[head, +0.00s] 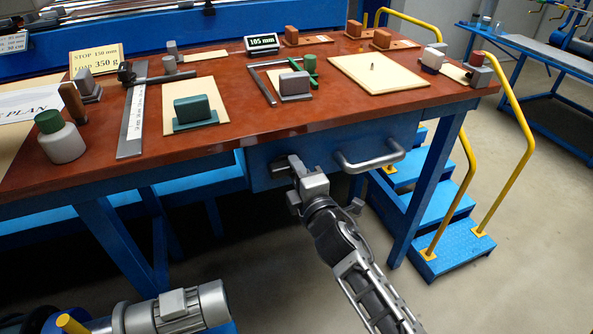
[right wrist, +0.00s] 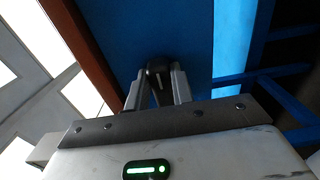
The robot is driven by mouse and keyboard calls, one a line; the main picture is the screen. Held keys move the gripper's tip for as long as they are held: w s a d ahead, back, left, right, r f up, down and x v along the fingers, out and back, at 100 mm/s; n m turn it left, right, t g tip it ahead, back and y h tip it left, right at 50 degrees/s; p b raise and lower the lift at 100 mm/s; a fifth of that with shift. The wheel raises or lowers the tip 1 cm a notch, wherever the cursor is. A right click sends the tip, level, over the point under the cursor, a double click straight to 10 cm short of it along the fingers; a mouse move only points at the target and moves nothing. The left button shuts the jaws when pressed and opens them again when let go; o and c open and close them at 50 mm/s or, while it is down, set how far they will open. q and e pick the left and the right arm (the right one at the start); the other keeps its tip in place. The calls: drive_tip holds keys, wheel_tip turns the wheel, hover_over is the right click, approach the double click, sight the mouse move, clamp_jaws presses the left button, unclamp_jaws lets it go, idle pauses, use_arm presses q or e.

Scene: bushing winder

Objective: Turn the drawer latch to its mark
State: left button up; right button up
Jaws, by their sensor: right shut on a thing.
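The blue drawer (head: 330,163) is under the front edge of the red bench top and its front looks closed. Its latch (right wrist: 159,68) is a dark round knob with a pale line, on the blue drawer front in the right wrist view. My right gripper (head: 294,170) is at the left part of the drawer front. In the right wrist view its two fingers (right wrist: 158,92) stand on either side of the latch, shut on it. In the head view the gripper mostly hides the latch. I cannot make out the latch's mark. My left gripper is not in view.
A grey bar handle (head: 368,160) sticks out of the drawer front, right of my gripper. Blue steps (head: 430,205) with yellow rails stand right of the bench. Blocks, a bottle (head: 62,142) and a display (head: 262,45) stand on the bench top.

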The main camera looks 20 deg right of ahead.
idle(0.4)
drive_tip(key=o, duration=1)
drive_tip(key=s, duration=0.5)
drive_tip(key=s+b, duration=0.1)
drive_tip(key=s, duration=1)
drive_tip(key=shift+d, duration=0.25)
drive_tip(key=s+a+f+m+g+y, duration=0.1)
drive_tip(key=s+f+m+g, duration=0.1)
drive_tip(key=f+m, duration=0.2)
drive_tip(key=s+a+f+m+g+y, duration=0.1)
drive_tip(key=s+f+m+g, duration=0.2)
drive_tip(key=m, duration=0.4)
drive_tip(key=s+a+f+m+g+p, duration=0.1)
drive_tip(key=s+a+f+m+g, duration=0.1)
drive_tip(key=f+m, duration=0.3)
drive_tip(key=shift+s+a+f+y, duration=0.1)
drive_tip(key=shift+s+f+y, duration=0.1)
drive_tip(key=shift+s, duration=0.15)
drive_tip(key=shift+s+f+y, duration=0.1)
drive_tip(key=shift+s+y, duration=0.1)
drive_tip(key=shift+s, duration=0.15)
